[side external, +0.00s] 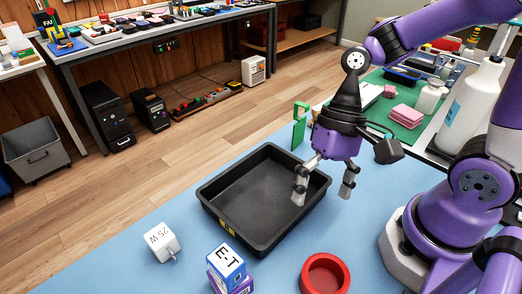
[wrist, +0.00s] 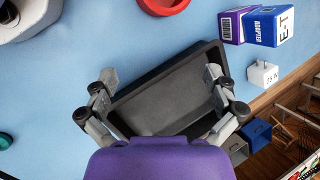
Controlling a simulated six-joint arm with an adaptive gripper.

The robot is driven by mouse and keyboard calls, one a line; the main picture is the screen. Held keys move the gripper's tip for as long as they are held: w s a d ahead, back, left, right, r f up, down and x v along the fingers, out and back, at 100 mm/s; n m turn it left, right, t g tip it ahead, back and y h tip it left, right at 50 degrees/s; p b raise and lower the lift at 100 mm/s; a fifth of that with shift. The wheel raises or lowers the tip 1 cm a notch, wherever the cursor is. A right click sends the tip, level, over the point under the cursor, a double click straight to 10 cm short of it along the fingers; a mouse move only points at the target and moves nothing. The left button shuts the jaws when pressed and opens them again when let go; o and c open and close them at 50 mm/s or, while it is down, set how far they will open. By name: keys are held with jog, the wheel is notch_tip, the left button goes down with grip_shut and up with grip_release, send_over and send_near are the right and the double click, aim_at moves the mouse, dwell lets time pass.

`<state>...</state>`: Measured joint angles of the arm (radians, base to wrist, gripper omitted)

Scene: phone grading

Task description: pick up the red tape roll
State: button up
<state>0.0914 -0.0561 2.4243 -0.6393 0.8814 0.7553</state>
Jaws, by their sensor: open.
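The red tape roll (side external: 325,274) lies flat on the blue mat at the front of the side external view, cut slightly by the bottom edge. In the wrist view part of the roll (wrist: 162,3) shows at the top edge. My gripper (side external: 322,195) is open and empty. It hangs over the right part of the black tray, apart from the roll. In the wrist view its two fingers (wrist: 161,96) stand wide apart with the empty tray between them.
The empty black tray (side external: 215,218) stands on the blue mat (side external: 120,245). A blue and purple box (side external: 228,265) and a white 25 W charger (side external: 160,242) stand left of the roll. A green upright piece (side external: 299,127) is behind the tray.

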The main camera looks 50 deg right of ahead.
jog(key=s+a+m+g+y, duration=0.1)
jog(key=g, duration=0.1)
jog(key=s+a+m+g+y, duration=0.4)
jog(key=shift+s+a+f, duration=0.25)
jog(key=shift+f, duration=0.05)
jog(key=shift+s+a+m+g+y, duration=0.25)
jog(key=shift+m+g+y, duration=0.15)
jog(key=shift+m+y, duration=0.1)
send_over(325, 288)
jog(key=w+d, duration=0.1)
jog(key=f, duration=0.4)
jog(key=shift+w+d+f, duration=0.1)
jog(key=shift+w+f, duration=0.05)
jog(key=shift+w, duration=0.05)
notch_tip(325, 288, down, 2)
jog(key=shift+s+f, duration=0.1)
jog(key=shift+f, duration=0.15)
jog(key=shift+x, duration=1.35)
jog(key=c, duration=1)
